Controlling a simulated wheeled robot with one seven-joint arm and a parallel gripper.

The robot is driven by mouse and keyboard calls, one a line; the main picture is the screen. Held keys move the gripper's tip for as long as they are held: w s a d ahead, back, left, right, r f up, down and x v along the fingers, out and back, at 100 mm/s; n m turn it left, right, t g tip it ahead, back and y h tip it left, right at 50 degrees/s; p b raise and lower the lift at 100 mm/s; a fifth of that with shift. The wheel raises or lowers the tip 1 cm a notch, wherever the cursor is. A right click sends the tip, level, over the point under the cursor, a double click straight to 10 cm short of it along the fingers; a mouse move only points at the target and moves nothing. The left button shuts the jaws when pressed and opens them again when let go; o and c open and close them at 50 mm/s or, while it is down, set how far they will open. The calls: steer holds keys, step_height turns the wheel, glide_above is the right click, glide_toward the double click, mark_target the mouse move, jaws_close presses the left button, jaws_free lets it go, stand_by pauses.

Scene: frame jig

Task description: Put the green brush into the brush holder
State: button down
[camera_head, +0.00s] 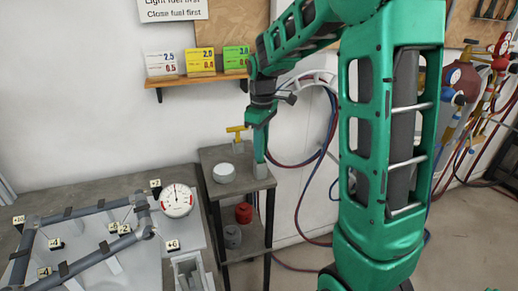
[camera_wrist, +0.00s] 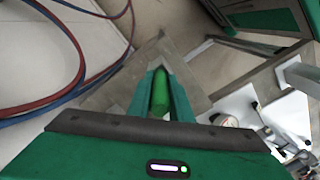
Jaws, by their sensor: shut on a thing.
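My gripper (camera_head: 260,158) points down over the back right corner of the small grey side table. In the wrist view its two green fingers (camera_wrist: 161,82) are shut on the green brush (camera_wrist: 160,94); only its green handle shows there. In the head view the fingers hide the brush. A light grey block (camera_head: 262,172), seemingly the brush holder, stands right below the fingertips. I cannot tell whether the brush's lower end is inside it. A yellow T-shaped handle (camera_head: 237,129) stands upright just left of my gripper.
The side table (camera_head: 218,157) also bears a round white-topped tin (camera_head: 224,173). A red can (camera_head: 243,213) and a grey can (camera_head: 232,236) stand on its lower shelf. The frame jig (camera_head: 72,213) and a dial gauge (camera_head: 176,200) lie left. Red and blue hoses (camera_head: 327,150) hang right.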

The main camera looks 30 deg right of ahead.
steer(key=shift+f, duration=0.2)
steer(key=c, duration=1.5)
jaws_free()
step_height(320, 180, up, 11)
steer(key=shift+w+f, duration=0.1)
steer(key=shift+f, duration=0.05)
